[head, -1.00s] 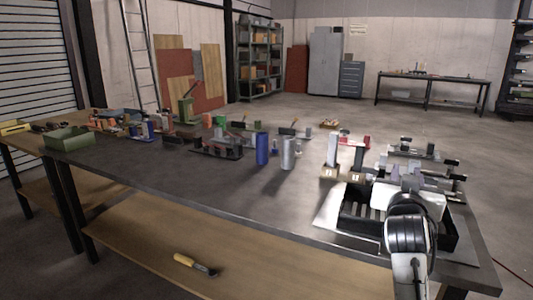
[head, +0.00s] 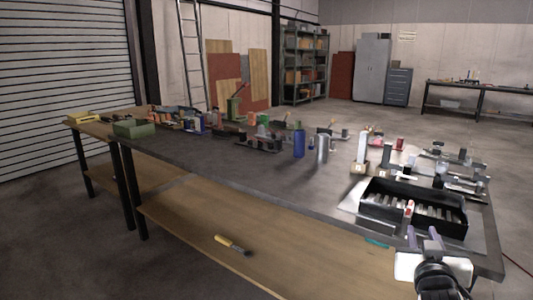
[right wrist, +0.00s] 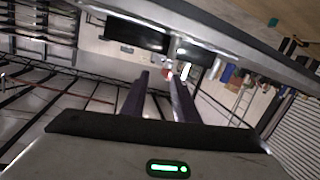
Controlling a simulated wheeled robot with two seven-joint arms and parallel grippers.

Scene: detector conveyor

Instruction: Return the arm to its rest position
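My right gripper (head: 422,236) is at the lower right of the head view, just off the table's front edge and in front of the black tray. In the right wrist view its two dark fingers (right wrist: 161,80) stand apart with nothing between them, so it is open and empty. The white wrist housing shows below the fingers in the head view, with the rest of the arm cut off by the bottom edge. My left gripper is in neither view.
The workbench (head: 230,172) carries a black tray (head: 447,226) with pale upright pieces, a blue cylinder (head: 299,142), a silver cylinder (head: 322,148), and a green box (head: 134,129). A yellow-handled brush (head: 231,243) lies on the lower shelf.

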